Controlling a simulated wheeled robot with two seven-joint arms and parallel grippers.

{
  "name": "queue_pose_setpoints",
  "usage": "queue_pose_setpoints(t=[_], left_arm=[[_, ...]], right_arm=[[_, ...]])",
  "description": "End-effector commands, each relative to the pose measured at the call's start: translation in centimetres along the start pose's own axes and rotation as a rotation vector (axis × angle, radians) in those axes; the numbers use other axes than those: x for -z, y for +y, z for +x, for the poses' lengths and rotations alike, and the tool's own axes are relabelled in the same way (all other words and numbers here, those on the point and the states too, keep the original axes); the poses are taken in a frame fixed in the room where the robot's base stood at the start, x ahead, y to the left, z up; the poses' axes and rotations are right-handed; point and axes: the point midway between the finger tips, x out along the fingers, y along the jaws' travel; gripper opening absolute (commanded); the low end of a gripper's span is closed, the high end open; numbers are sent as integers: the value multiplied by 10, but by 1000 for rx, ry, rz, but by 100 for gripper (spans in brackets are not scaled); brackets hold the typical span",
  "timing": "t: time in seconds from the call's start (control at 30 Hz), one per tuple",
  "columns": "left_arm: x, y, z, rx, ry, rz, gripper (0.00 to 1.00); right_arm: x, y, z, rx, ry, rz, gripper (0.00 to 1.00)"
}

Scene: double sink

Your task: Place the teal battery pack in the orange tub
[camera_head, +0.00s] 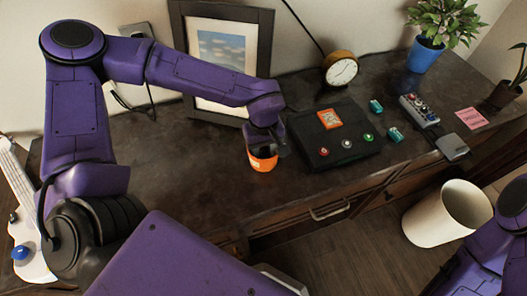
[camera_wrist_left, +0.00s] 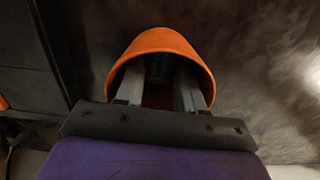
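The small orange tub (camera_head: 262,163) stands on the dark desk, left of the black box. My left gripper (camera_head: 268,140) reaches down into it from above. In the left wrist view the tub's orange rim (camera_wrist_left: 155,38) surrounds both fingers of the left gripper (camera_wrist_left: 160,85). A dark teal piece, which looks like a battery pack (camera_wrist_left: 158,68), shows between the fingers inside the tub. The shade hides whether the fingers touch it. Two other teal packs lie on the desk, one by the box's far right corner (camera_head: 376,107) and one nearer (camera_head: 395,135). My right gripper is out of view.
The black box (camera_head: 335,150) with coloured buttons stands close right of the tub. A picture frame (camera_head: 222,55) and a clock (camera_head: 341,69) stand behind. A grey power strip (camera_head: 419,109) and pink note (camera_head: 471,118) lie right. A white bin (camera_head: 445,215) stands beyond the desk's front edge.

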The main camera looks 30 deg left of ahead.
Motion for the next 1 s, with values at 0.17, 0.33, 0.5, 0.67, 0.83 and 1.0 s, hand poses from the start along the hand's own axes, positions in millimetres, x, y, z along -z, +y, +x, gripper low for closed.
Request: queue_pose_setpoints(t=[0.17,0.33,0.5,0.67,0.83,1.0], left_arm=[[0,1,-49,-6,4,-1,38],[0,1,-88,-4,3,0,38],[0,0,-107,-2,2,1,38],[0,0,-110,-1,0,1,38],[0,0,-109,-1,0,1,38],[0,0,-109,-1,0,2,38]], right_arm=[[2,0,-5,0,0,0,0],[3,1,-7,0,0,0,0],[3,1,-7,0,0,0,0],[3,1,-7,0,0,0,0],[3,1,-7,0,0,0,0],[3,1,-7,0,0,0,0]])
